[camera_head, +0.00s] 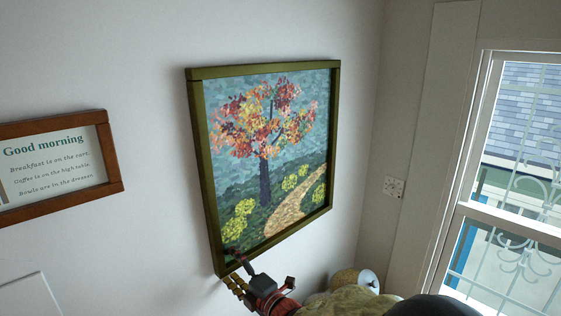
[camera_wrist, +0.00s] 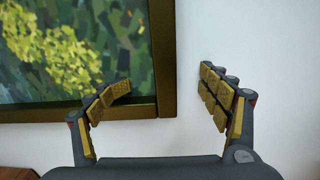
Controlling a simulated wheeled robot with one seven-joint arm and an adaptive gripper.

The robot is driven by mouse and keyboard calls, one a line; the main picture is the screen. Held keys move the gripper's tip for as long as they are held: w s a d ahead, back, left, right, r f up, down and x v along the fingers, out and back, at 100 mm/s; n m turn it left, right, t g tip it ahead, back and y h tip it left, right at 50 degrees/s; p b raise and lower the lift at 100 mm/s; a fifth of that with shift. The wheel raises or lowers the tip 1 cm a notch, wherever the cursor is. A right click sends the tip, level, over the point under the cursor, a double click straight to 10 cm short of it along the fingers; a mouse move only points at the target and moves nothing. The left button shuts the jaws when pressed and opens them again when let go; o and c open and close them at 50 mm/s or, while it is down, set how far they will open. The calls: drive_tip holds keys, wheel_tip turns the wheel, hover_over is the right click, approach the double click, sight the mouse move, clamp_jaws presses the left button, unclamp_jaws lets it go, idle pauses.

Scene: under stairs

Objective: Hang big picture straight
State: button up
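The big picture (camera_head: 265,147), an autumn tree and path in an olive-green frame, is against the white wall in the head view. Its edges look slanted there, but with the oblique angle I cannot tell how much it really tilts. My gripper (camera_head: 237,268) is at its lower left corner. In the wrist view, which looks turned sideways, the picture's corner (camera_wrist: 162,108) shows between the spread fingers of my gripper (camera_wrist: 168,98). One finger is in front of the picture, the other over bare wall just beyond the frame. The gripper is open; no clear contact shows.
A smaller brown-framed "Good morning" sign (camera_head: 55,165) hangs to the left. A window (camera_head: 510,180) is at the right, with a wall socket (camera_head: 393,187) beside it. Bare wall lies between sign and picture. A pale rounded object (camera_head: 355,280) shows low near the room's corner.

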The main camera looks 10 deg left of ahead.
sight(228, 246)
drive_tip(key=shift+r, duration=1.55)
idle(1.2)
drive_tip(key=shift+w+a+r, duration=0.1)
drive_tip(key=shift+w+r, duration=0.05)
drive_tip(key=shift+r, duration=0.8)
drive_tip(key=shift+w+a+r, duration=0.1)
drive_tip(key=shift+w+r, duration=0.05)
drive_tip(key=shift+r, duration=0.8)
idle(0.7)
drive_tip(key=shift+s+d+f+b, duration=0.15)
drive_tip(key=shift+f+b, duration=0.25)
drive_tip(key=shift+b, duration=0.3)
idle(0.7)
drive_tip(key=shift+s+d+f+b, duration=0.1)
drive_tip(key=shift+s+d+b, duration=0.2)
drive_tip(key=shift+d, duration=0.1)
drive_tip(key=f+b+v, duration=0.1)
drive_tip(key=b+v, duration=0.1)
drive_tip(key=v, duration=0.6)
drive_tip(key=shift+s, duration=0.25)
